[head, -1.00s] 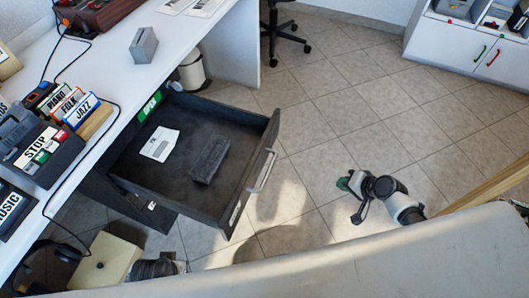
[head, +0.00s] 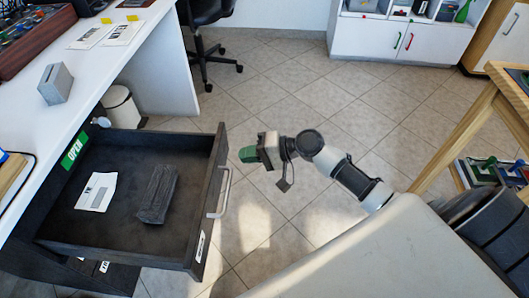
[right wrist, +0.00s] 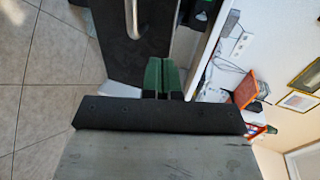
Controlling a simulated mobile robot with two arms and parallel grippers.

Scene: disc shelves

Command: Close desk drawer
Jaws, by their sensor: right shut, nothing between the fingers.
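The desk drawer (head: 205,170) is pulled out from under the white desk (head: 95,75), with a metal bar handle (head: 222,194) on its dark front. A white card (head: 96,192) and a dark grey block (head: 158,193) lie inside it. My right gripper (head: 246,154), with green fingertips, is shut and empty, just right of the drawer front in the head view and apart from it. In the right wrist view the green fingers (right wrist: 162,76) are together and point toward the dark drawer front (right wrist: 140,52) and its handle (right wrist: 133,16). My left gripper is not in view.
A green OPEN label (head: 74,150) is beside the drawer. A white bin (head: 120,106) stands behind it and an office chair (head: 205,30) farther back. A wooden table (head: 480,115) is at the right. Tiled floor is free in the middle.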

